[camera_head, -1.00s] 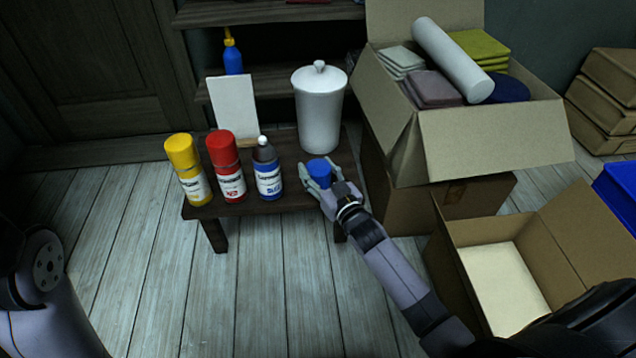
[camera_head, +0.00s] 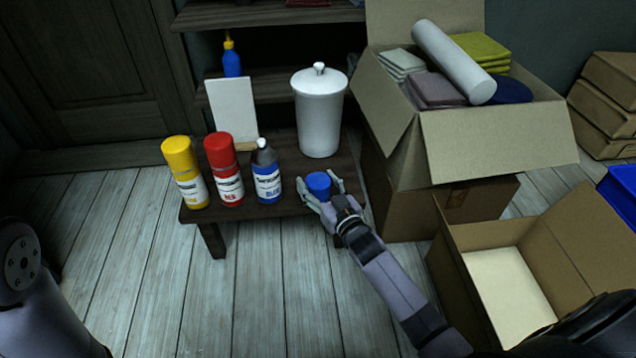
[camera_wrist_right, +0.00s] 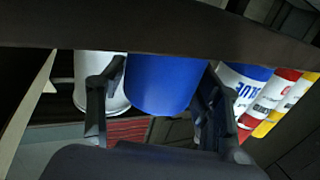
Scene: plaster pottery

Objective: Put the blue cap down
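The blue cap (camera_head: 318,184) stands upright at the right end of the small dark table (camera_head: 250,213), and appears to rest on its top. My right gripper (camera_head: 322,190) is open, with its fingers spread on either side of the cap and gaps beside it. In the right wrist view the blue cap (camera_wrist_right: 163,84) sits between the two dark fingers of my right gripper (camera_wrist_right: 155,100). The blue bottle (camera_head: 267,176), with its cap off and a pale tip showing, stands left of the cap. My left gripper is out of view; only part of its arm shows at the left edge.
A red-capped bottle (camera_head: 224,170) and a yellow-capped bottle (camera_head: 185,173) stand further left on the table. A white lidded jar (camera_head: 320,115) and a white panel (camera_head: 233,110) stand behind. Cardboard boxes (camera_head: 490,145) crowd the right side.

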